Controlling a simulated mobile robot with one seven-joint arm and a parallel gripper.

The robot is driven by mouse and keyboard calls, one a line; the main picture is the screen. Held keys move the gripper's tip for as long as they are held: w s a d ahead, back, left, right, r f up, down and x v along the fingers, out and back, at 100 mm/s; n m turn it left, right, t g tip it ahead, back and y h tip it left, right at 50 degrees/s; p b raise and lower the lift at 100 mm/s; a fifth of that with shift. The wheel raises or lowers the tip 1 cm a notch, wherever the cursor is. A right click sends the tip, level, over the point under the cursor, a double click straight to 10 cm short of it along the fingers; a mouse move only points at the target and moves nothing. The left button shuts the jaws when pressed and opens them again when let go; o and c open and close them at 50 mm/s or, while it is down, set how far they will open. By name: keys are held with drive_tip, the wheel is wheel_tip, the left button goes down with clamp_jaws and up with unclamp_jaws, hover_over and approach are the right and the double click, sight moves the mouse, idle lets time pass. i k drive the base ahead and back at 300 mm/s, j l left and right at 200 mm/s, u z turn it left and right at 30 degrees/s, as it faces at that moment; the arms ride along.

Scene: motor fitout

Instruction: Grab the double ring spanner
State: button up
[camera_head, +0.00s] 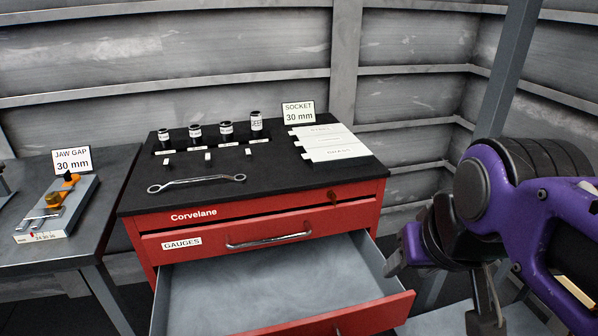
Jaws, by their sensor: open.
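The double ring spanner (197,181) is a silver bar with a ring at each end. It lies flat on the black top of the red tool cabinet (262,213), near the front left edge, roughly parallel to that edge. My gripper (486,303) is low at the right of the view, clear of the cabinet top and well apart from the spanner. It is open, and I see nothing held in it. My own arm partly hides it, and its fingertips are hard to make out.
Several black sockets (226,130) stand in a row behind the spanner, with small white tags before them. White label cards (330,143) and a "SOCKET 30 mm" sign (299,113) are behind right. A side bench (100,225) holds a jaw-gap fixture (58,207).

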sight(186, 181)
drive_tip(key=k+j+u, duration=0.1)
drive_tip(key=j, duration=1.15)
drive_tip(key=k+j+u, duration=0.15)
drive_tip(key=j, duration=1.15)
